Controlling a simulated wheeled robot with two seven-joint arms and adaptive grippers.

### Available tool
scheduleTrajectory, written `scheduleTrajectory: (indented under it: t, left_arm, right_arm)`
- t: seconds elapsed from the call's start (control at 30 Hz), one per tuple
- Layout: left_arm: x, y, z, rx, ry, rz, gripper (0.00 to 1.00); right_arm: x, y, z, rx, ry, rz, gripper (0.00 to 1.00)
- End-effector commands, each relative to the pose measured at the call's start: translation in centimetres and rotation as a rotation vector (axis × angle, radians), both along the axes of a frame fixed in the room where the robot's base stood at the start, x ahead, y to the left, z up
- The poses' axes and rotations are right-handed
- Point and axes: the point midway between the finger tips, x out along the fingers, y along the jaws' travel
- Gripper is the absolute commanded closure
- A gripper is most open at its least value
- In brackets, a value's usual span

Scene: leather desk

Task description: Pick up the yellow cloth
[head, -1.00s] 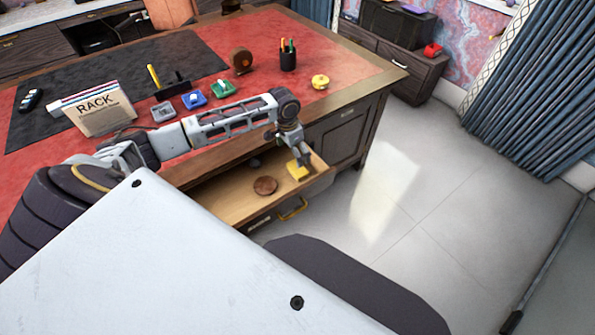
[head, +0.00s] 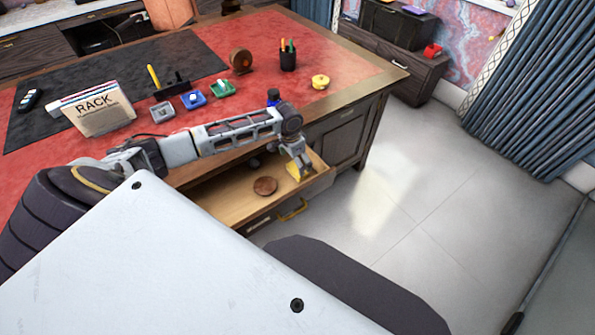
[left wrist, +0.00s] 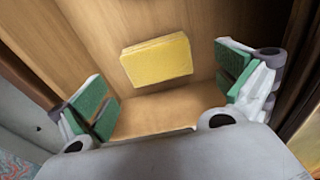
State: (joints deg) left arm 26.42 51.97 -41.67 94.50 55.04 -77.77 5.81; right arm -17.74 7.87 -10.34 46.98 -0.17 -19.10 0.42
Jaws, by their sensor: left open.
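The yellow cloth (left wrist: 157,60) is a folded, flat rectangle inside the open wooden drawer, seen in the left wrist view. In the head view the cloth (head: 294,171) shows partly under my left gripper (head: 299,170). In the left wrist view my left gripper (left wrist: 164,97) has its two green-padded fingers spread wide, with the cloth ahead of and between them. Nothing is held between the fingers. My right gripper is in neither view.
The desk (head: 325,94) carries a pen cup (head: 288,57) and a yellow round object (head: 320,82).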

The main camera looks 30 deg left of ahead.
Motion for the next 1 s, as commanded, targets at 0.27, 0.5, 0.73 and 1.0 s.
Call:
scheduleTrajectory:
  t: [0.27, 0.5, 0.73, 1.0]
  left_arm:
    - [0.3, -0.5, -3.1, 0.000, 0.001, 0.000, 0.00]
    - [0.3, -0.5, -3.8, 0.001, 0.000, -0.001, 0.00]
    - [0.3, -0.5, -3.8, 0.001, 0.000, -0.001, 0.00]
    - [0.3, -0.5, -3.8, 0.001, 0.000, -0.001, 0.18]
  right_arm:
    - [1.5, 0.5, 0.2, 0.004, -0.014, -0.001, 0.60]
    - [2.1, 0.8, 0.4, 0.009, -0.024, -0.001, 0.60]
    - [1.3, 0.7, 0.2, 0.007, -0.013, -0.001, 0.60]
    - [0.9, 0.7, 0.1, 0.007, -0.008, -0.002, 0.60]
